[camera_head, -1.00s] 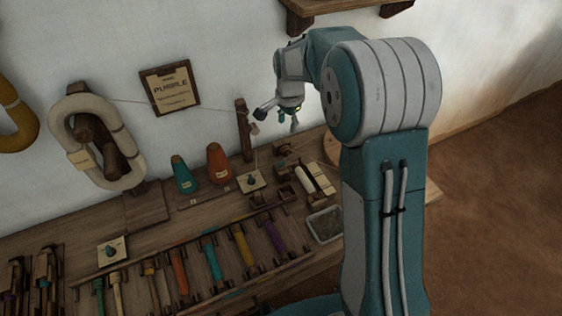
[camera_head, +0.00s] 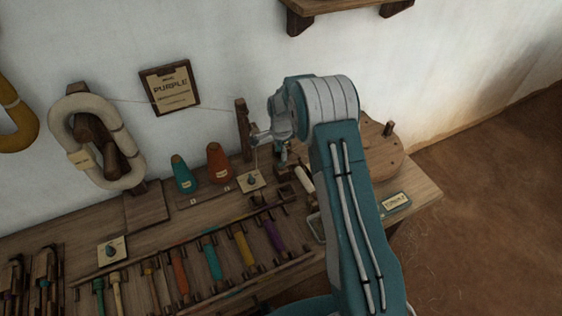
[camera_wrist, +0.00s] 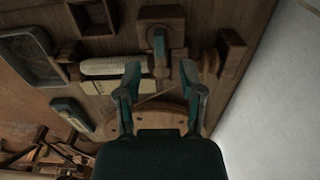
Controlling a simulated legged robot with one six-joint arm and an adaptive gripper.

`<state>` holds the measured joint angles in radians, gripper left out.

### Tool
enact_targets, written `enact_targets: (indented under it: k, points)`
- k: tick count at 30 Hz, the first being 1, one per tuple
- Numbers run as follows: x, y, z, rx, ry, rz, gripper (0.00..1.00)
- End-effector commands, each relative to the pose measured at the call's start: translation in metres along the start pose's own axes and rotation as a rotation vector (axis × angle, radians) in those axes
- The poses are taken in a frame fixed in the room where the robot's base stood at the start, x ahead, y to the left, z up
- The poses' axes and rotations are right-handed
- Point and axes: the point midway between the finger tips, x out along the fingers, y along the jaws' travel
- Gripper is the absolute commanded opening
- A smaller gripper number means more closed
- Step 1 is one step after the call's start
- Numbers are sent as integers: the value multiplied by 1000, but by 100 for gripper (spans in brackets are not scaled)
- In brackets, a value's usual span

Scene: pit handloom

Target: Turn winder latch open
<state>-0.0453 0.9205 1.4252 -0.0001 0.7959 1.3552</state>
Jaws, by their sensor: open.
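The winder stands on the bench, with a pale roller (camera_head: 304,179) beside its wooden blocks. In the wrist view the pale roller (camera_wrist: 113,66) lies left of my gripper (camera_wrist: 160,67). My gripper is open, its two teal fingers spread, with nothing held between them. A narrow teal piece (camera_wrist: 159,45) stands at a wooden block just beyond the fingertips; I cannot tell whether it is the latch. In the head view my gripper (camera_head: 281,155) is low over the winder, and my arm hides part of it.
A wooden disc (camera_head: 380,150) with a peg stands at the right bench end. A grey tray (camera_wrist: 32,55) lies left of the roller. A wooden post (camera_head: 243,130) rises close by my gripper.

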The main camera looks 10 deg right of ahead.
Motion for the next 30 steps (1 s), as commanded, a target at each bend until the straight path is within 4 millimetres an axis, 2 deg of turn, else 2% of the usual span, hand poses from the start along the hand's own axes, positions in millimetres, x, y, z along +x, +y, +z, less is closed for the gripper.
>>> enact_targets:
  k: [3,9,19,20,21,23,30]
  points:
    - [23,0,0,0,0,2,50]
    - [46,0,0,-1,0,1,50]
    - [51,0,0,-1,0,-1,50]
    - [51,0,0,-1,0,-1,46]
    - [51,0,0,-1,0,-1,28]
    - [50,0,0,-1,0,-1,1]
    - [51,-1,0,-1,0,-2,0]
